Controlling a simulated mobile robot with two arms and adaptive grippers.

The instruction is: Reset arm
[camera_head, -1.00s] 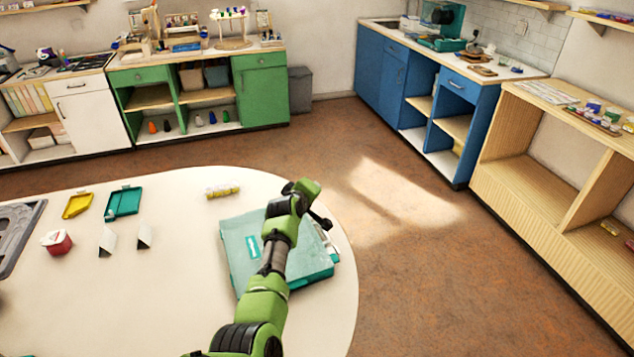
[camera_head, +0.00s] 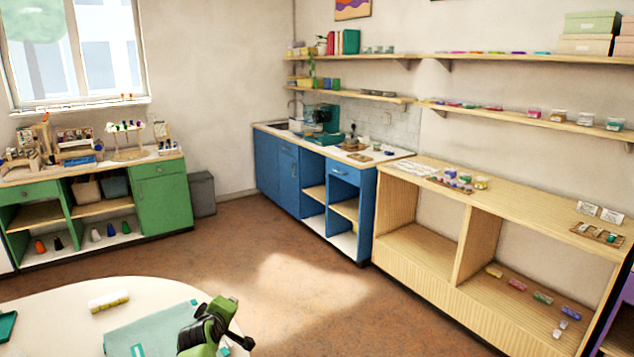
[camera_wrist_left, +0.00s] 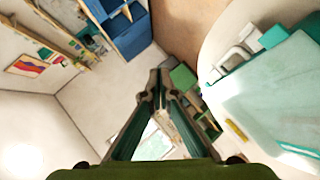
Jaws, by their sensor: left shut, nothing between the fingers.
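My left arm, green and black, comes up at the bottom of the head view, in front of the teal case (camera_head: 150,330) on the round white table. Its left gripper (camera_head: 240,338) is partly cut off by the frame there. In the left wrist view the two dark fingers of the left gripper (camera_wrist_left: 158,78) come together at their tips with nothing between them. The case also shows in the left wrist view (camera_wrist_left: 265,95), to the right of the fingers and apart from them. My right gripper is not in view.
The white table (camera_head: 60,310) holds a yellowish bead strip (camera_head: 109,301). A green cabinet (camera_head: 164,205), a grey bin (camera_head: 201,194), a blue cabinet (camera_head: 290,185) and a wooden shelf unit (camera_head: 415,235) line the walls. The brown floor (camera_head: 300,290) between is clear.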

